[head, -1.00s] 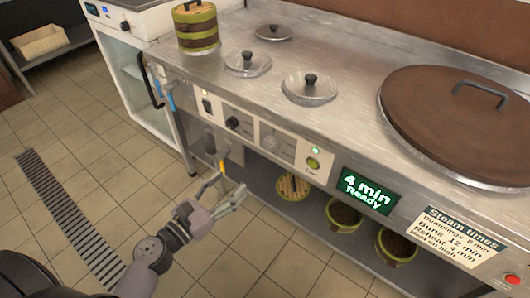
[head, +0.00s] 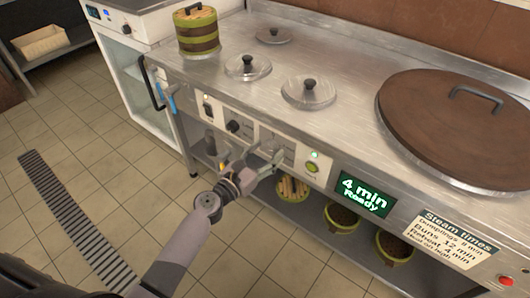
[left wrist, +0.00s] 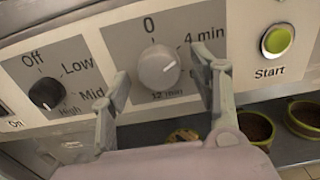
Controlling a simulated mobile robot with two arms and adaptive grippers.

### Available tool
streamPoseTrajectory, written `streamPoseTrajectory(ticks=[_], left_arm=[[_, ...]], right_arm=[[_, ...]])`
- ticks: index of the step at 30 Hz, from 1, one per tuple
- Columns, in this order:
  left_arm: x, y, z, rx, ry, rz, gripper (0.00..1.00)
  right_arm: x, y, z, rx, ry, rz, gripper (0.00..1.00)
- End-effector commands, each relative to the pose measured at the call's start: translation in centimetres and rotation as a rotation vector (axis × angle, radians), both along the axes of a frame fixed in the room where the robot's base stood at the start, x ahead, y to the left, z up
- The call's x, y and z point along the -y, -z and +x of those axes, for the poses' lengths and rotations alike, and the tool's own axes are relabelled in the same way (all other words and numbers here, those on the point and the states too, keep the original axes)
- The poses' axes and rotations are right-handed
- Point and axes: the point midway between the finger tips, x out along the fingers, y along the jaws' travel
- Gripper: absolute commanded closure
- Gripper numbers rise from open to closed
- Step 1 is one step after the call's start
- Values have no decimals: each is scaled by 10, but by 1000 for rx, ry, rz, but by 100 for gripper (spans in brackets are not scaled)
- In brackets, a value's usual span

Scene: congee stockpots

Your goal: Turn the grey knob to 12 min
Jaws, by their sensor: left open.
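In the head view the left gripper (head: 272,160) is at the stove's front panel and largely hides the knob. The display (head: 364,194) reads "4 min Ready". My right gripper is not in view.
A black knob (left wrist: 46,93) marked Off, Low, Mid and High is left of the dial. The green Start button (left wrist: 277,40) is to its right. Pots (head: 342,217) stand on the shelf below. A steam times sign (head: 448,239) lists buns at 12 min.

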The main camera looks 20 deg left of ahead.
Motion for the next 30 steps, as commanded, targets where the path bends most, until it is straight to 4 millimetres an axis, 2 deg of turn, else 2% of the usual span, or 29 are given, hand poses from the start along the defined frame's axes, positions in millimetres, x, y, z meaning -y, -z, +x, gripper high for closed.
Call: streamPoseTrajectory(ticks=[6, 27, 30], left_arm=[[0, 0, 0, 0, 0, 0, 45], [0, 0, 0, 0, -1, 1, 91], [0, 0, 0, 1, -1, 3, 91]], right_arm=[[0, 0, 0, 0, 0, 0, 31], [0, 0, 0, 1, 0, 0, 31], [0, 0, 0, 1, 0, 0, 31]])
